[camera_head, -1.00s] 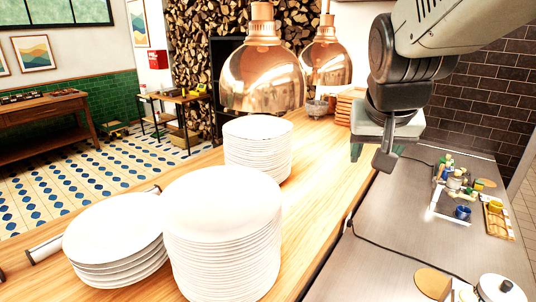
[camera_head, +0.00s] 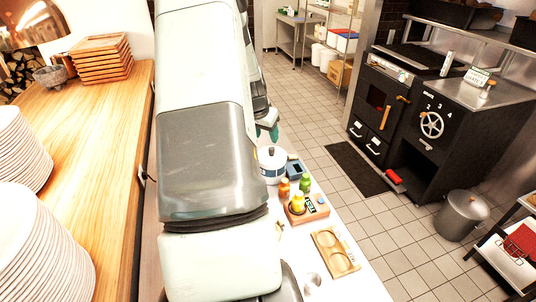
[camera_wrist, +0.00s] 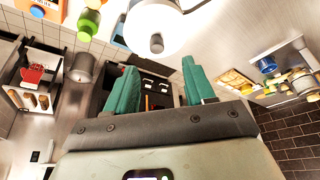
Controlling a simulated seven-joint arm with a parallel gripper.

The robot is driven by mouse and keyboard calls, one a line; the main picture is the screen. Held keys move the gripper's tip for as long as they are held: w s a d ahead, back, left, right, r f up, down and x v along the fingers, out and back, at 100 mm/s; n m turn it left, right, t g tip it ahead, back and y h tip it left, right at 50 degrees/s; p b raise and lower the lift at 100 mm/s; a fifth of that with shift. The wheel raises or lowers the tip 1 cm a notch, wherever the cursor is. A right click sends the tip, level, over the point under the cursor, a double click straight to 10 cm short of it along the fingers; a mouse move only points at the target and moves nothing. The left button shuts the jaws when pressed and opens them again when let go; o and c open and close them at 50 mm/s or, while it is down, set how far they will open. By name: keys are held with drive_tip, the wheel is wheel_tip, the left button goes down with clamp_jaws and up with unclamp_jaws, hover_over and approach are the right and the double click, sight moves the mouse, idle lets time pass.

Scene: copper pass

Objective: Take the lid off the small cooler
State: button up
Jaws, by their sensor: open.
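A small blue box (camera_head: 295,170) on the counter stands right of a white pot with a blue band and a knobbed lid (camera_head: 271,155). Small white boxes with red and blue tops (camera_head: 342,42) sit on a far shelf; I cannot tell what they are. My gripper (camera_wrist: 160,85) has teal fingers spread apart with nothing between them. In the head view it is mostly hidden behind my arm. The pot lid (camera_wrist: 155,28) shows beyond the fingers in the wrist view, apart from them.
Orange, green and yellow bottles (camera_head: 299,200) stand on a wooden board near the pot. A wooden tray with round cut-outs (camera_head: 335,254) lies nearer. Plate stacks (camera_head: 22,150) stand left. A black oven (camera_head: 385,105) and a grey bin (camera_head: 461,214) stand across the tiled floor.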

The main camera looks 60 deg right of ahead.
sight(272, 148)
drive_tip(key=x, duration=0.7)
drive_tip(key=shift+s+d+f, duration=0.25)
drive_tip(key=shift+f, duration=0.05)
drive_tip(key=shift+c, duration=0.2)
clamp_jaws()
